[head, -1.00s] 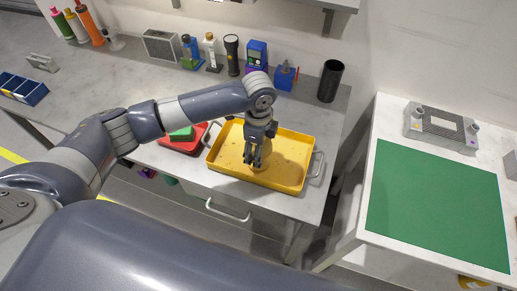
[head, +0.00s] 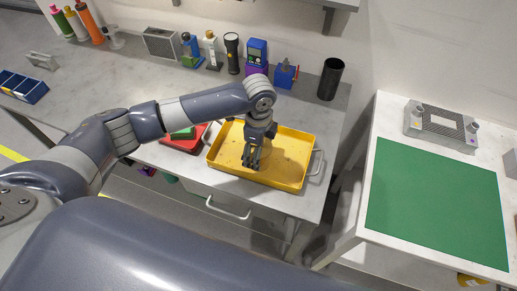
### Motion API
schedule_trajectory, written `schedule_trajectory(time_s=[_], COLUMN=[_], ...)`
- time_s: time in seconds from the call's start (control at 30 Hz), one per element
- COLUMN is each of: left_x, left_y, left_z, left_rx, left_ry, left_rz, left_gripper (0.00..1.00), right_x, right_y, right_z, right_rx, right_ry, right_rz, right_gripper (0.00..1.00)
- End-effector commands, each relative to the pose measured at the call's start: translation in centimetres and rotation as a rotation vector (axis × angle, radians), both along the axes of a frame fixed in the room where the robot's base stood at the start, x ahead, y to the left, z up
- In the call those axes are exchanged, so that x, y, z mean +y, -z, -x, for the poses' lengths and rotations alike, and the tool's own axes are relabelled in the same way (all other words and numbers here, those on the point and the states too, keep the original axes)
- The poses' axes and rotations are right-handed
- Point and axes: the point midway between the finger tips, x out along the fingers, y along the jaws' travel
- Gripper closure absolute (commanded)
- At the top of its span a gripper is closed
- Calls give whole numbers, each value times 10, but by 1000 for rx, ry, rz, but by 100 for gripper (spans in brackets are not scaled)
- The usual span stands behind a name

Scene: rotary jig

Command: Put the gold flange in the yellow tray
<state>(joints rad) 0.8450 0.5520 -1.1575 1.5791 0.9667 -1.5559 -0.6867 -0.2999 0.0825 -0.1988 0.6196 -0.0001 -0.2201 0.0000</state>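The yellow tray (head: 296,179) sits on the grey bench near its front edge, with metal handles at its ends. A rounded gold-tan shape (head: 267,158), which looks like the gold flange, shows right beside and behind the fingers. It blends with the tray floor and is partly hidden by the gripper. I cannot tell whether the fingers touch or hold it, or whether it rests on the tray. My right gripper is not in view.
A red tray (head: 181,146) with a green block (head: 183,133) stands left of the yellow tray. Bottles, a flashlight (head: 232,54) and a black cup (head: 330,79) line the back wall. A side table with a green mat (head: 437,205) stands at right.

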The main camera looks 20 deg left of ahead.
Motion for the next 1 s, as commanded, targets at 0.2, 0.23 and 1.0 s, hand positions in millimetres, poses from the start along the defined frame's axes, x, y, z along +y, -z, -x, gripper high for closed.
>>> schedule_trajectory(time_s=[0.2,0.23,1.0], left_x=[0,0,0], left_y=[-27,-34,-122], left_z=[-2,-2,0], left_rx=[-5,-6,0], left_ry=[1,1,0], left_rz=[2,1,0], left_gripper=[17,17,17], right_x=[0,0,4], right_y=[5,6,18], right_z=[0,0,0], right_rx=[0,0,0], right_ry=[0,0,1], right_rz=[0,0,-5], right_gripper=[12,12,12])
